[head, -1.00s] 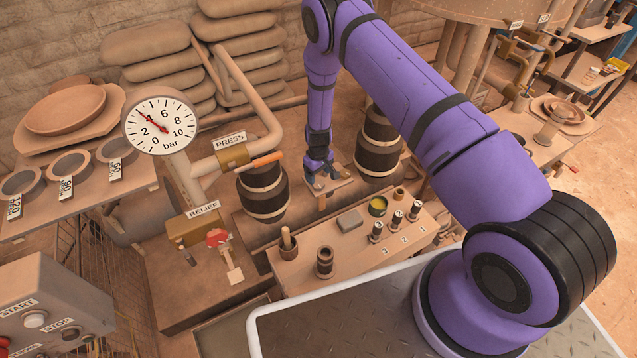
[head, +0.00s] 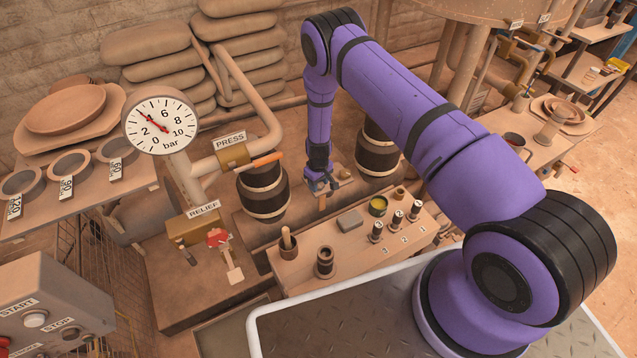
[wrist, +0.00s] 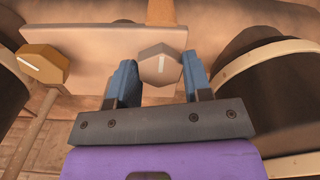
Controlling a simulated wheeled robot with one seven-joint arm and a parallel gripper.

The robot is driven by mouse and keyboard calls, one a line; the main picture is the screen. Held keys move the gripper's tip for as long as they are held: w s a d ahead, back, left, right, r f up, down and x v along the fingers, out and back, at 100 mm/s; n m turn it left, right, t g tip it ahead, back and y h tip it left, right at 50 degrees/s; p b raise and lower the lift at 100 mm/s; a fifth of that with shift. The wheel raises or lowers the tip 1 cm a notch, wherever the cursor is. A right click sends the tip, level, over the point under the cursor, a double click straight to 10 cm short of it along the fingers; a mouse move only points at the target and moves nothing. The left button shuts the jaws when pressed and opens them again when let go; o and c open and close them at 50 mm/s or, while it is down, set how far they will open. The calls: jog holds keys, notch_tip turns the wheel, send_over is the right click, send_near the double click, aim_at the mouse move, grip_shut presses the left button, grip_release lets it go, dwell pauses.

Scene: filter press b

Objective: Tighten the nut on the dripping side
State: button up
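A brass-coloured hexagonal nut (wrist: 42,62), also with a white line, is at the plate's left end. My gripper (wrist: 160,76) is open, its two blue fingers on either side of the grey nut. The right finger is close to the nut or touching it; I cannot tell which. No drip is visible.
Banded dark barrels (head: 262,192) and (head: 376,152) flank my gripper closely. The gauge (head: 160,122) reads about 4 bar. An orange-handled lever (head: 262,160) is at left.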

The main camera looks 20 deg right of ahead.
jog(key=shift+m, duration=3)
jog(key=o, duration=0.9)
notch_tip(320, 180, up, 11)
jog(key=shift+f, duration=0.1)
